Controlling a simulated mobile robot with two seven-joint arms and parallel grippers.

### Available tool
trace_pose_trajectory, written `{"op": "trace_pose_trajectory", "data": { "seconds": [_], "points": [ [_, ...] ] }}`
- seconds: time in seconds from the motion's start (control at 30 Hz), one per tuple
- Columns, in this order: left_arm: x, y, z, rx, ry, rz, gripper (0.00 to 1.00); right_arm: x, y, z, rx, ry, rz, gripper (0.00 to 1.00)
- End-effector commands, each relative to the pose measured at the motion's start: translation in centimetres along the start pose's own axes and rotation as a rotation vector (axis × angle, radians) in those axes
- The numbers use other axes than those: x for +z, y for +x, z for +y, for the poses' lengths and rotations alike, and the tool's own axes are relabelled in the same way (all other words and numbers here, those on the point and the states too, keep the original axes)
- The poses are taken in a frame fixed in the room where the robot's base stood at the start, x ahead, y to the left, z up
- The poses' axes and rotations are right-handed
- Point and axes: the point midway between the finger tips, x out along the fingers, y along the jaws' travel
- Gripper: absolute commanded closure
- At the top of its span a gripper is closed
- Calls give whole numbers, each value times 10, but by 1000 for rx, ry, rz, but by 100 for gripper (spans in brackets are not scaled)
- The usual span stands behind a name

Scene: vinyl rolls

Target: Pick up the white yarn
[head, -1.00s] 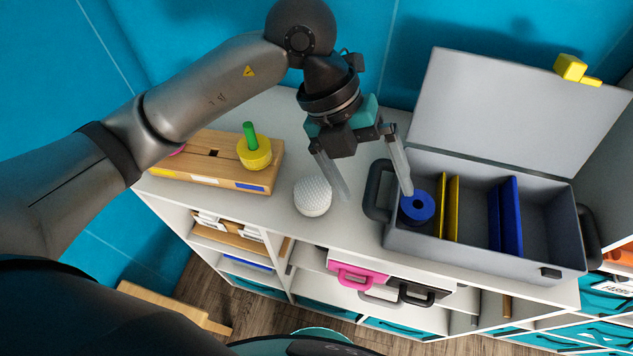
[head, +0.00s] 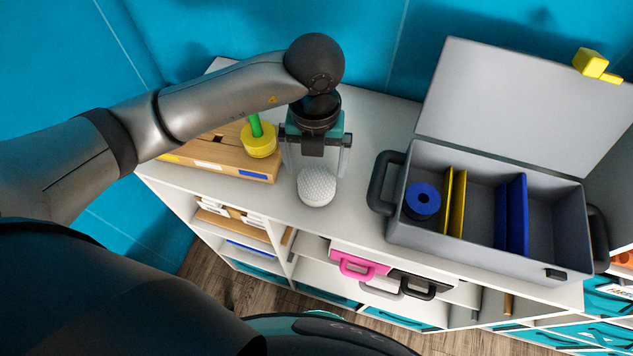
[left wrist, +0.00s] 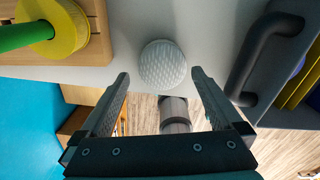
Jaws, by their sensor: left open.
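The white yarn (head: 316,187) is a round, textured white ball on the white shelf top, between the wooden stand and the grey case. My left gripper (head: 312,174) is open above it, its fingers pointing down just behind and over the ball in the head view. In the left wrist view the white yarn (left wrist: 162,65) lies ahead of the two spread fingertips of my left gripper (left wrist: 160,76), roughly centred between them. Nothing is held between the fingers. I cannot tell whether a finger touches the ball. My right gripper is not in view.
A wooden stand (head: 222,165) with a yellow roll (head: 259,143) on a green peg is close to the left. An open grey case (head: 425,236) with a handle, yellow and blue dividers and a blue roll (head: 423,199) stands to the right. The shelf's front edge is near the ball.

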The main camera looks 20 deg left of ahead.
Motion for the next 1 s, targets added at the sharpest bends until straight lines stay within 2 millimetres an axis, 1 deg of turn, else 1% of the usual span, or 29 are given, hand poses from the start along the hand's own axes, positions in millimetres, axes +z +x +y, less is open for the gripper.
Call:
{"op": "trace_pose_trajectory", "data": {
  "seconds": [0.17, 0.3, 0.4, 0.5, 0.7, 0.77, 1.0],
  "points": [
    [-3, 15, -1, 0, 2, 4, 0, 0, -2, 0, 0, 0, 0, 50],
    [-6, 37, -3, 0, 0, 5, 0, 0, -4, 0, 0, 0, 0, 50],
    [-5, 49, -3, -1, 0, 3, 0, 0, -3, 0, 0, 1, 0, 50],
    [-4, 54, -3, -1, 1, 2, 0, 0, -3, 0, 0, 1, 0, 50],
    [-4, 54, -3, -1, 1, 1, 0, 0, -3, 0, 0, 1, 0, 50],
    [-4, 54, -3, -1, 1, 1, 6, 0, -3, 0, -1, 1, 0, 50],
    [-4, 54, -3, -1, 1, 1, 33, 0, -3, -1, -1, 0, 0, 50]
  ]
}}
